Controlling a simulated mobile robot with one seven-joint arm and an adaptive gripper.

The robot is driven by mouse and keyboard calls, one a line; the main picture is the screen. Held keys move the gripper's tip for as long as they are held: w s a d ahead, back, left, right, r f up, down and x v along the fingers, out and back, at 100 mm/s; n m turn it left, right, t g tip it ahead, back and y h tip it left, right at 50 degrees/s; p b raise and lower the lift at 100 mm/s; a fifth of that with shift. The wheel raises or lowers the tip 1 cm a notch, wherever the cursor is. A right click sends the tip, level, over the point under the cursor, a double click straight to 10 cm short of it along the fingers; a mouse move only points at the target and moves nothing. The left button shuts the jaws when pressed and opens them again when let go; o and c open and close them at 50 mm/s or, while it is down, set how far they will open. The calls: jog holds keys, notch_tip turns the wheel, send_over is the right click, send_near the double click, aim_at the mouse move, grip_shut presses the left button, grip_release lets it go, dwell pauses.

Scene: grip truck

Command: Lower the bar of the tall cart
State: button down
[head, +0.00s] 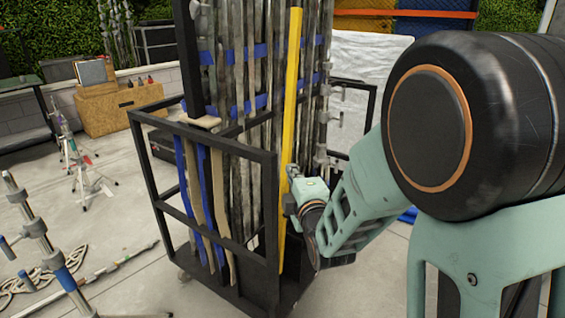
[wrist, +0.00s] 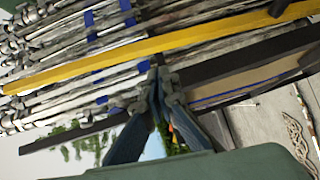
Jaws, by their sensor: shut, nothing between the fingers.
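The tall cart (head: 205,135) is a black metal frame on the paved ground, packed with upright grey pipes. A yellow bar (head: 291,110) stands upright along its right front side. In the wrist view the yellow bar (wrist: 160,43) runs slantwise across the picture, above my fingertips. My gripper (head: 289,190) is beside the lower part of the yellow bar in the head view. In the wrist view my gripper (wrist: 158,78) has its fingers together, with nothing between them. I cannot tell how far the fingertips are from the bar in depth.
Blue and tan boards (head: 205,190) stand in the cart's front section. Metal stands (head: 80,165) and a pipe with coiled rope (head: 40,278) are on the left. A wooden box (head: 120,108) is behind.

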aim_at(285, 156)
jog(key=x, duration=0.9)
jog(key=shift+w, duration=0.4)
jog(key=shift+p, duration=0.3)
